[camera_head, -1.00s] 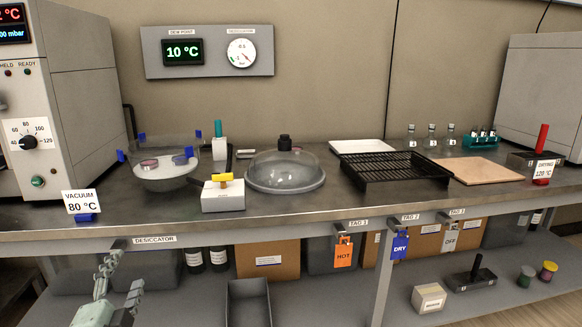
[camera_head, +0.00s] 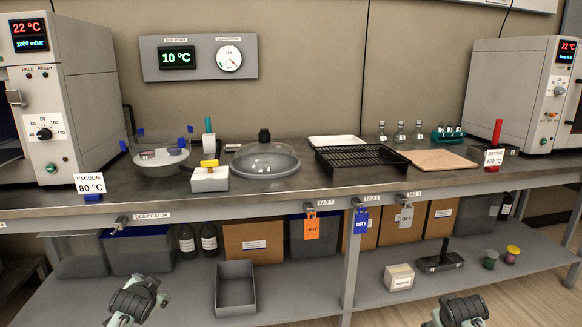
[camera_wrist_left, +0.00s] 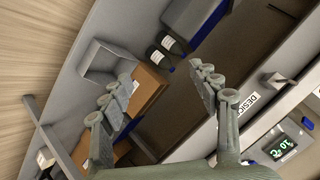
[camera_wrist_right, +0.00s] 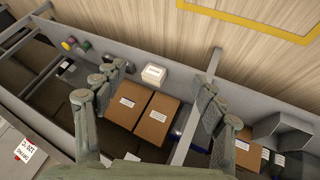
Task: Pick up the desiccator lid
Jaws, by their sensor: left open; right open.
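The desiccator lid (camera_head: 265,160) is a clear dome with a wide rim and a black knob on top. It rests on the bench in the head view, right of the desiccator bowl (camera_head: 160,158), a clear bowl with blue clips. My left gripper (camera_wrist_left: 165,95) is open and empty in the left wrist view, in front of the bench and below its top. My right gripper (camera_wrist_right: 160,100) is open and empty in the right wrist view, also low in front of the bench. Neither gripper is near the lid.
A white block with a yellow handle (camera_head: 210,179) stands in front between bowl and lid. A black rack (camera_head: 360,161) stands right of the lid. Ovens flank the bench (camera_head: 300,192). Hanging tags (camera_head: 312,228) line its front edge. A shelf below holds boxes and an open bin (camera_head: 236,288).

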